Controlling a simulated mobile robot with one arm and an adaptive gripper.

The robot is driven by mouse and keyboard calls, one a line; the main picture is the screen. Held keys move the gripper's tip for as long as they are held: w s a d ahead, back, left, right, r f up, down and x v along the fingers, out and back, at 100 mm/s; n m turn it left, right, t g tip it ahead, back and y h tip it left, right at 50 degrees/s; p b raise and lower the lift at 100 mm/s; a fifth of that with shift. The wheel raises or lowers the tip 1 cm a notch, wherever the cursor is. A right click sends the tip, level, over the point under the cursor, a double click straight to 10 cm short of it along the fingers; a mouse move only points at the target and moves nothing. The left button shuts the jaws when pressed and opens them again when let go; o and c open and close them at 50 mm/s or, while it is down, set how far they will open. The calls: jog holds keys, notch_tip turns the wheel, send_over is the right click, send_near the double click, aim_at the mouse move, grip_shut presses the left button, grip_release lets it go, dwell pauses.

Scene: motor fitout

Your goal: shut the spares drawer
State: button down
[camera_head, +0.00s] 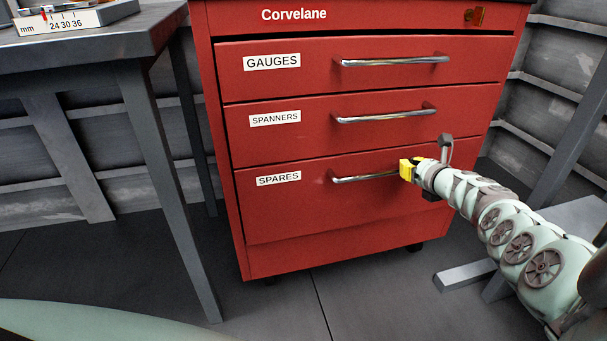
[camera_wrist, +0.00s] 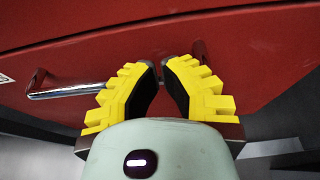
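The spares drawer (camera_head: 300,205) is the lowest labelled drawer of the red cabinet. Its front looks flush or nearly flush; I cannot tell whether a small gap is left. Its chrome handle (camera_head: 360,179) shows in the wrist view (camera_wrist: 70,91) too, running behind the left finger. My gripper (camera_head: 405,170) is at the handle's right end, with the yellow fingers toward the drawer front. In the wrist view the fingertips (camera_wrist: 160,65) stand a little apart and no bar is clearly visible between them. Whether they touch the front or handle is hidden.
The spanners drawer (camera_head: 290,134) and gauges drawer (camera_head: 290,82) above look shut. A grey bench (camera_head: 95,48) with a scale-marked block (camera_head: 80,20) stands at left. Floor in front is clear.

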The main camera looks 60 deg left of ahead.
jog(key=p+v, duration=0.9)
jog(key=shift+w+r, duration=0.2)
jog(key=shift+r, duration=0.05)
